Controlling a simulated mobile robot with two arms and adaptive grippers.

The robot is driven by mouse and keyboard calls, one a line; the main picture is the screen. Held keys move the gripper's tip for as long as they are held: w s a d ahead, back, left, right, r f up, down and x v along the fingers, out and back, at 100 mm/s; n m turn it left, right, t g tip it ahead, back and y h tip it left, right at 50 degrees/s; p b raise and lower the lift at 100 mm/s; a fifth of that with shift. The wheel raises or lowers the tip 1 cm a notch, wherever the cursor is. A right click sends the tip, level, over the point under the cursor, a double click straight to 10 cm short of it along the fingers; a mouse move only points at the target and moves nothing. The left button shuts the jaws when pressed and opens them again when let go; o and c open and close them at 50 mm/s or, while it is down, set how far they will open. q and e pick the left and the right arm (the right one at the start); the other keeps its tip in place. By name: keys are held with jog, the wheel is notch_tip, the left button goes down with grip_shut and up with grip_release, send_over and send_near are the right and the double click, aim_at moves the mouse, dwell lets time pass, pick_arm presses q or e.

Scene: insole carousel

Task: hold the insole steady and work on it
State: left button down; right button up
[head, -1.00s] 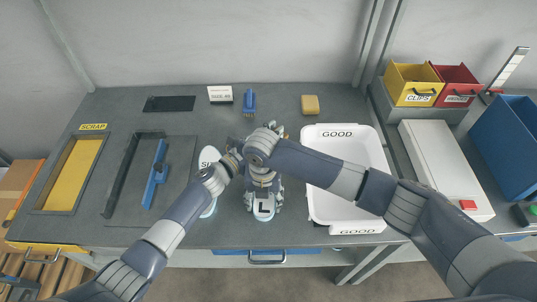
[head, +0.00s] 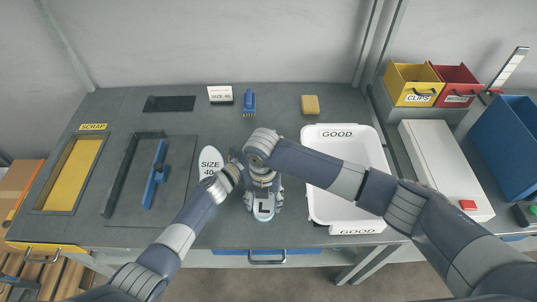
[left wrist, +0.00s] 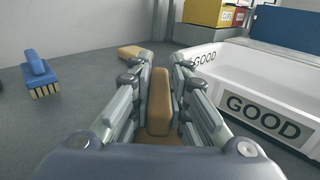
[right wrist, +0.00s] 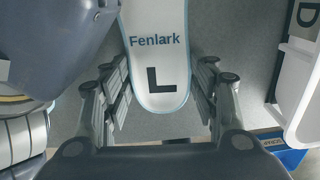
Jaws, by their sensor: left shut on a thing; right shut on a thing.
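The insole (head: 263,211), marked L, lies near the front middle of the table. It also shows in the right wrist view (right wrist: 158,60), with the word Fenlark above the L. My right gripper (right wrist: 162,75) is shut on it, with one finger along each side. My left gripper (left wrist: 160,65) is shut on a tan block (left wrist: 159,105), its pads on both sides. In the head view, my right wrist hides the left fingers and the block. I cannot tell whether the block touches the insole.
A second insole (head: 209,160), marked SIZE 40, lies to the left. A white GOOD tray (head: 334,131) stands close on the right. A blue brush (head: 249,103) and yellow sponge (head: 311,105) lie behind.

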pick_arm(q)
jog(key=shift+f, duration=0.6)
pick_arm(e)
jog(key=shift+s+f, duration=0.1)
dwell(0.3)
pick_arm(q)
jog(key=shift+w+a, duration=0.1)
jog(key=shift+w+a, duration=0.85)
jog(key=shift+a, duration=0.05)
jog(key=shift+s+d+f, duration=0.1)
jog(key=shift+s+d, duration=0.9)
jog(key=shift+w+a, duration=0.1)
jog(key=shift+w+a, duration=0.9)
jog(key=shift+w, duration=0.05)
jog(key=shift+r, duration=0.25)
